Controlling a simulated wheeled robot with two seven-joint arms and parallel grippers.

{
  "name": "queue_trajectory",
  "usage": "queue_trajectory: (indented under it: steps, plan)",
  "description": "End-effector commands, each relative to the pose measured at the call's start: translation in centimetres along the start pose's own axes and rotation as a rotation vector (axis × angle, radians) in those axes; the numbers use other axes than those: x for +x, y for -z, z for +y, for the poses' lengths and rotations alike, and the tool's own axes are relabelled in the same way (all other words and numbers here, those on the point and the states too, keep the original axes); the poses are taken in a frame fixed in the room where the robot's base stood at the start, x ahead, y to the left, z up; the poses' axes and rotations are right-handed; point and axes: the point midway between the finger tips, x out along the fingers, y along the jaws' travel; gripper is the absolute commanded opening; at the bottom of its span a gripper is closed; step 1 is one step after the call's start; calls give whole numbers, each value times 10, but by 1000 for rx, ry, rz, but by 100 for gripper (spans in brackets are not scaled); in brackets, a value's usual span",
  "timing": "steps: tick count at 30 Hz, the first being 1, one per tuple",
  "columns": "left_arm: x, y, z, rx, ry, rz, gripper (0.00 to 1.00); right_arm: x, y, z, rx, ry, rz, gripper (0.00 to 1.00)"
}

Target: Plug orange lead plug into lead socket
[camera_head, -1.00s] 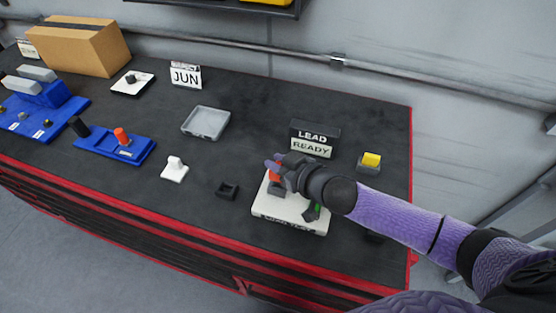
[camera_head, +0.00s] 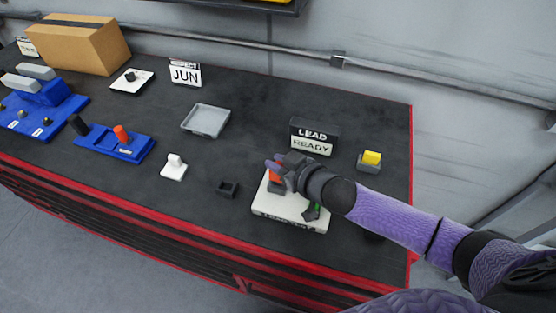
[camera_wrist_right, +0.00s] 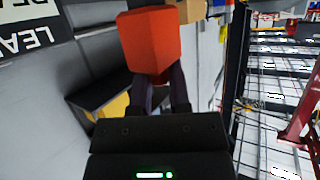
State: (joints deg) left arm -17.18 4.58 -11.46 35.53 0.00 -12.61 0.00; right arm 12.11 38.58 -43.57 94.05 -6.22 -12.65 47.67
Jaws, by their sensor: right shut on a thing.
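The orange lead plug (camera_head: 274,176) is held by my right gripper (camera_head: 277,168) over the left part of a white base plate (camera_head: 289,213). It also shows in the right wrist view as an orange-red block (camera_wrist_right: 150,42) at the fingertips. My right gripper is shut on it. Under the plug is a dark block (camera_head: 277,188) on the plate, perhaps the lead socket; I cannot tell whether the plug is seated in it or just above it. A green part (camera_head: 318,208) shows at the plate's right. My left gripper is not in view.
A LEAD READY sign (camera_head: 313,138) stands behind my right gripper. A yellow-topped block (camera_head: 370,160) is to the right. A small black holder (camera_head: 228,188), a white switch (camera_head: 174,166) and a grey tray (camera_head: 206,120) lie to the left.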

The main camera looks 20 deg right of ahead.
Motion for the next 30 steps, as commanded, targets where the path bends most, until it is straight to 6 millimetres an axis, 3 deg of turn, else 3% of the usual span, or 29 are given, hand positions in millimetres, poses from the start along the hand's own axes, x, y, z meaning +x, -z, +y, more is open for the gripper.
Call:
queue_trajectory:
  steps: [24,25,30]
  plan:
    - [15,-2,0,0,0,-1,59,8,-20,1,0,0,0,0]
    - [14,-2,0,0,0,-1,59,8,-19,1,0,0,0,29]
    - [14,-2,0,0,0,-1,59,7,-18,1,0,0,0,64]
